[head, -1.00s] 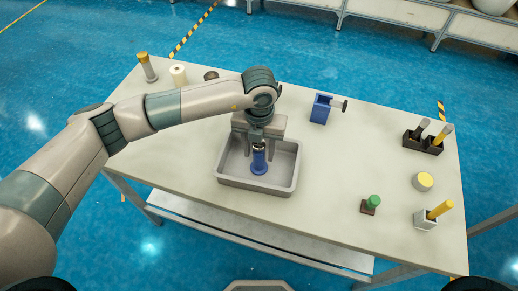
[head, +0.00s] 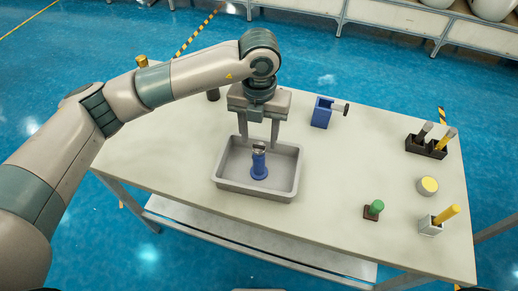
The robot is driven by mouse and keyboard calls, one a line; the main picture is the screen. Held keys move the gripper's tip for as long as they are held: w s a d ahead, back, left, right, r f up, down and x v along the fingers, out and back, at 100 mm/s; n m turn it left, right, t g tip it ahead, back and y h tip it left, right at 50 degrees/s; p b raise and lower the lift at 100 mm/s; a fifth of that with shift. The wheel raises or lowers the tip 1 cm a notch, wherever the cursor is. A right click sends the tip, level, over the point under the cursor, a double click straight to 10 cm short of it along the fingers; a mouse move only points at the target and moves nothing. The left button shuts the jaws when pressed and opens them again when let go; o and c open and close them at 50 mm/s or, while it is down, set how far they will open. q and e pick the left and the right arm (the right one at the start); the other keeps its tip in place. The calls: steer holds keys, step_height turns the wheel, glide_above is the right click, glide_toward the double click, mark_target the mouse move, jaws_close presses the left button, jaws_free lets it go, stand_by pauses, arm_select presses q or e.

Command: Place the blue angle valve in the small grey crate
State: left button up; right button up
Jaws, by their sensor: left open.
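The blue angle valve (head: 259,166) stands upright inside the small grey crate (head: 238,190), near its middle. It has a dark and silver top. My left gripper (head: 259,143) is above the crate, its two fingers pointing down and apart. The fingers are open, with nothing held between them, and their tips are around the level of the valve's top. My right gripper is not in view.
A dark holder (head: 427,147), a yellow-topped round item (head: 427,186), a green-knobbed item (head: 374,210) and a white cup (head: 431,226) stand on the table's right. The table's front left is clear.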

arm_select(q)
step_height(320, 180, up, 3)
steer(key=shift+r+b, duration=0.2)
steer(key=shift+b, duration=0.25)
steer(key=shift+r, duration=0.4)
steer(key=shift+s, duration=0.1)
